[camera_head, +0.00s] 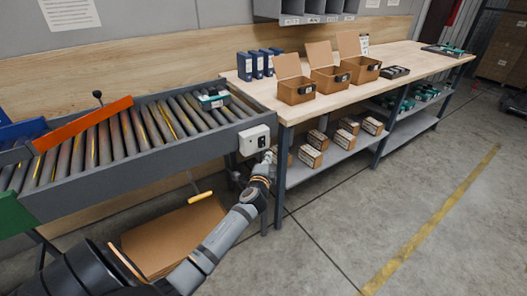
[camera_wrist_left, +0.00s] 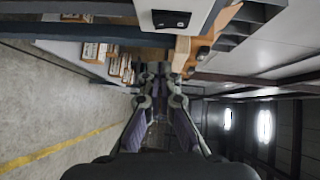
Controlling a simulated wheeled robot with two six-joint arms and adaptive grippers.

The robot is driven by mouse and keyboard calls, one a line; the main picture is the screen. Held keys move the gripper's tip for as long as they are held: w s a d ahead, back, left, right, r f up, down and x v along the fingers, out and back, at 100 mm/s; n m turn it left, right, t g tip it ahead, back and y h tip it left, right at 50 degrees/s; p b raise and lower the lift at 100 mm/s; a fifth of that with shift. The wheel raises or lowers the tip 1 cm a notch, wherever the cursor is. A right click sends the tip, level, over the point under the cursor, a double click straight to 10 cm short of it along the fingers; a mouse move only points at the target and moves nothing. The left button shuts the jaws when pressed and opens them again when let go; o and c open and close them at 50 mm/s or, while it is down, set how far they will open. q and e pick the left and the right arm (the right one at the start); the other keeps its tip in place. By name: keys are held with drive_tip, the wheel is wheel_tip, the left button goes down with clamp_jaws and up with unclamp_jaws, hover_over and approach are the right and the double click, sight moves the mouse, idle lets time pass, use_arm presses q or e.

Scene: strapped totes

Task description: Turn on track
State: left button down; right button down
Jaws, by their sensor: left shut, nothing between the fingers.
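The roller track (camera_head: 130,135) is a grey-framed conveyor with dark rollers at the left of the head view. A white control box (camera_head: 254,140) with a dark panel is fixed to the right end of its side rail. It also shows at the top of the left wrist view (camera_wrist_left: 198,12), where its dark panel faces the camera. My left gripper (camera_head: 270,157) is shut and empty just below and right of the box in the head view. Its fingertips (camera_wrist_left: 160,68) are together below the panel in the wrist view. I cannot tell whether they touch the box.
A green-and-white item (camera_head: 212,98) lies on the rollers. An orange bar (camera_head: 82,124) crosses the track. A wooden workbench (camera_head: 400,62) with open cardboard boxes stands to the right, with small boxes on its lower shelf.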

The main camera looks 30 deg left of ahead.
sight(265, 145)
use_arm(q)
drive_tip(key=w+a, duration=0.2)
drive_tip(key=a, duration=0.1)
drive_tip(key=w+a, duration=0.1)
drive_tip(key=shift+w+a+f, duration=0.3)
drive_tip(key=shift+w+f, duration=0.05)
